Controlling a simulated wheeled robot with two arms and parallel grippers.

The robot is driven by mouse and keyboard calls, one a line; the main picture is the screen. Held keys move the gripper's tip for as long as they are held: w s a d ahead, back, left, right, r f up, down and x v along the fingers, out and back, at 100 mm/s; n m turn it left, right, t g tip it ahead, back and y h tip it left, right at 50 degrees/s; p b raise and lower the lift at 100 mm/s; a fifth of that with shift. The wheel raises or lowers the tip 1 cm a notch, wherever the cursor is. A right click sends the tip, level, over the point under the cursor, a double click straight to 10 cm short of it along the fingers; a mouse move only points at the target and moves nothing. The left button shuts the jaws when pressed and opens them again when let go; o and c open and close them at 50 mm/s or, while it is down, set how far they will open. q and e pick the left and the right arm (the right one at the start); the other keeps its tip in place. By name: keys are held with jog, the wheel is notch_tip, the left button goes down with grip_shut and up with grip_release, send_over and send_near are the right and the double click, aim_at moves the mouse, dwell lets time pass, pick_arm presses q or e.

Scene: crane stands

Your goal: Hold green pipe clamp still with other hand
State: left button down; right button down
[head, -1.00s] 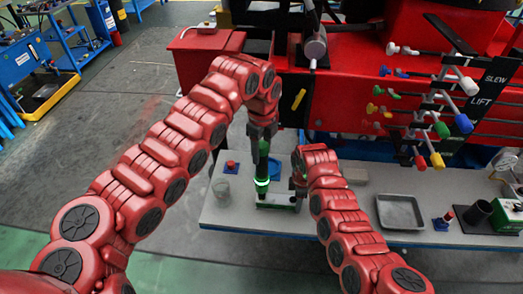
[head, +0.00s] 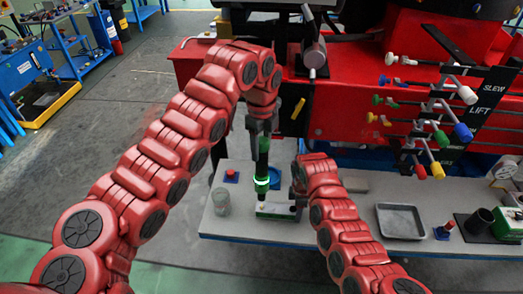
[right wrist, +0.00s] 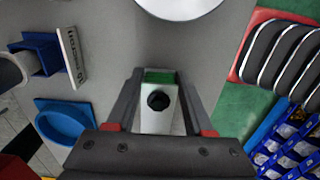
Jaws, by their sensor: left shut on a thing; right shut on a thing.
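The green pipe clamp (head: 277,212) is a pale block with green parts, low on the grey bench in the head view. My right gripper (head: 298,195) is shut on its right end. In the right wrist view its two fingers (right wrist: 160,82) flank the clamp (right wrist: 160,122), whose black knob and green far end show between them. My left gripper (head: 262,124) is shut on an upright dark green cylinder (head: 262,163) with a glowing green ring, over the clamp's left part. I cannot tell whether the cylinder's lower end touches the clamp.
A clear jar (head: 221,201) and a red button on a blue base (head: 231,174) stand left of the clamp. A blue dish (right wrist: 65,124) lies close by. A metal tray (head: 401,221) lies to the right. Red machinery with levers (head: 440,112) rises behind.

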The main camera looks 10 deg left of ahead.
jog(key=shift+c, duration=1)
grip_release()
